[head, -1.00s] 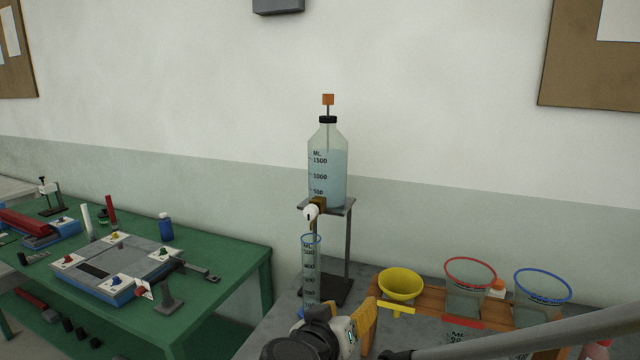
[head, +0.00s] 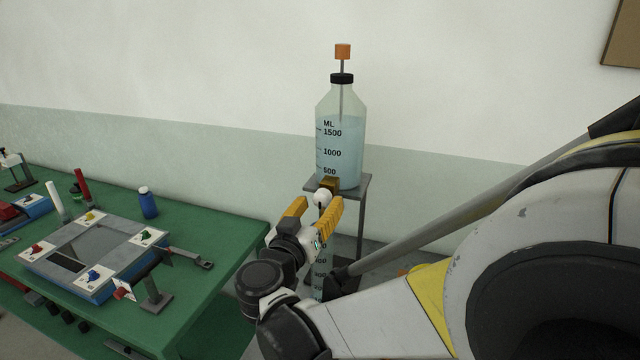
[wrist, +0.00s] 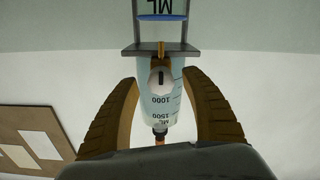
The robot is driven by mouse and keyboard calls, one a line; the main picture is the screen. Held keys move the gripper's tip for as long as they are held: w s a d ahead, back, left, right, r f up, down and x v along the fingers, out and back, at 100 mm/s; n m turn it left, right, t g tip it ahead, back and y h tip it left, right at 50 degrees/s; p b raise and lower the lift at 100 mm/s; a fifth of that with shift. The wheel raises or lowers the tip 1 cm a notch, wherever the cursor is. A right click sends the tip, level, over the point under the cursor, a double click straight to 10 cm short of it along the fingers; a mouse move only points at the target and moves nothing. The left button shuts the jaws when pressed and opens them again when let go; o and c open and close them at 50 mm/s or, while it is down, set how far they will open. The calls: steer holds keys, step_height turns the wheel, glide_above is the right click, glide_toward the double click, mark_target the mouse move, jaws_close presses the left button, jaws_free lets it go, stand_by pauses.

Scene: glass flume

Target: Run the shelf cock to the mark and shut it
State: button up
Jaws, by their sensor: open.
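My gripper (head: 318,206) is open, with a yellow finger on each side of the knob. The inverted wrist view shows the knob (wrist: 158,82) between the fingers, with gaps on both sides. The graduated cylinder (head: 319,281) below is mostly hidden by my gripper and arm; its blue rim (wrist: 161,17) shows in the wrist view. I cannot read its level.
A green table (head: 205,290) at left holds a blue-grey tray device (head: 92,255), a blue bottle (head: 148,203) and red and white rods. My arm covers the right of the head view, hiding most of the bench there. A plain wall stands behind.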

steer(key=shift+x, duration=0.9)
steer(key=c, duration=1.2)
steer(key=shift+n, duration=0.3)
steer(key=n, duration=0.4)
steer(key=shift+n, duration=2.1)
steer(key=shift+r+b, duration=0.1)
steer(key=shift+b, duration=0.2)
